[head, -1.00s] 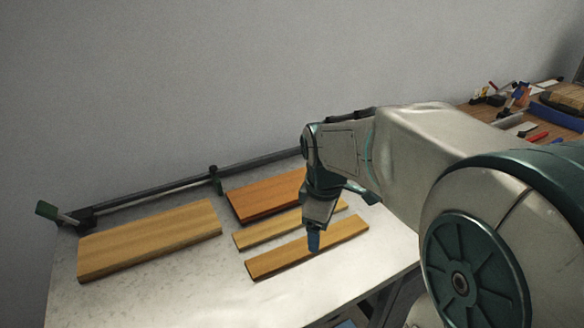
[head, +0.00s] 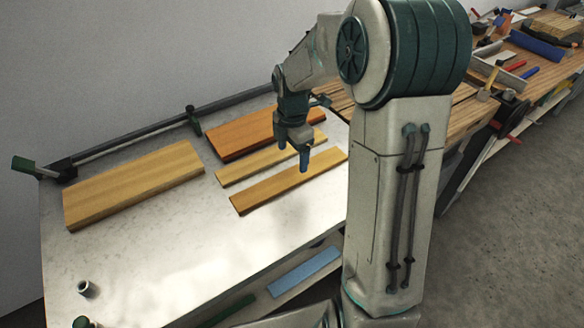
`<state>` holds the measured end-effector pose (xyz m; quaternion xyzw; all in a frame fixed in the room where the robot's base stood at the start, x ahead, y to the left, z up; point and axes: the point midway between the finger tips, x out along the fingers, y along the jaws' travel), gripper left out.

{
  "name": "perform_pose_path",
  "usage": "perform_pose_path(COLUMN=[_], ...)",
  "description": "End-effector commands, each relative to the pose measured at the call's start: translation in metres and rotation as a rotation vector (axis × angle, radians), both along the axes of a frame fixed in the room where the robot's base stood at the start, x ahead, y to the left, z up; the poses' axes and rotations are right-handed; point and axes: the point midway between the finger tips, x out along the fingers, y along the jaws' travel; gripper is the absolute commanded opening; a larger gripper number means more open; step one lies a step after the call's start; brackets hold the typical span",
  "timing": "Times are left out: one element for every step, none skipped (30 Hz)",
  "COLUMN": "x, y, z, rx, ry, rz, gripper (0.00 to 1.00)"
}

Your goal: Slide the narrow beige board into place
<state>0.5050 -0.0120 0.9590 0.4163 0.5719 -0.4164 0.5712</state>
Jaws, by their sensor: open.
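The narrow beige board (head: 247,167) lies flat on the pale worktable (head: 190,245), between a wider orange-brown board (head: 233,137) behind it and a narrow tan board (head: 265,191) in front. My gripper (head: 304,159) is open and points down near the right ends of the narrow boards. Its fingertips appear over the tan board. The gripper hides part of the beige board's right portion. I cannot tell the exact height of the fingertips or whether they touch anything.
A wide yellow-tan board (head: 135,184) lies at the left. A dark rail with a green-handled clamp (head: 43,168) runs along the back edge. A small grey cup (head: 88,288) stands front left. A tool-covered wooden bench (head: 455,117) is at the right.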

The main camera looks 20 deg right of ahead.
Motion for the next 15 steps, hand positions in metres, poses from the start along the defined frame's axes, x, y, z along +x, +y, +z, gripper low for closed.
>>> perform_pose_path(x=[-0.001, -0.001, -0.001, -0.001, -0.001, -0.001, -0.001, -0.001, -0.001, -0.001, 0.0, 0.0, 0.0, 0.0, 0.0], y=[0.0, 0.0, 0.0, 0.0, 0.0, 0.001, 0.001, 0.001, 0.0, 0.0, 0.0, 0.0, 0.0, 0.0, 0.0], z=[-0.012, -0.018, -0.025, -0.031, -0.036, -0.043, -0.048, -0.052, -0.057, -0.061, -0.064, -0.067, -0.07, -0.072, -0.073], rx=[0.0, 0.0, 0.0, 0.0, 0.0, 0.0, 0.0, 0.0, 0.0, 0.0, 0.0, 0.0, 0.0, 0.0, 0.0], ry=[0.005, 0.005, 0.005, 0.003, 0.004, 0.004, 0.004, 0.003, 0.003, 0.002, 0.001, 0.001, 0.001, 0.001, 0.001], rz=[0.001, 0.001, 0.002, 0.002, 0.002, 0.001, 0.001, 0.0, 0.0, -0.001, -0.001, 0.0, 0.0, 0.0, 0.0], gripper=[0.8, 0.8, 0.8, 0.8, 0.8, 0.8, 0.8, 0.8, 0.8, 0.8, 0.8, 0.8, 0.8, 0.8, 0.8])
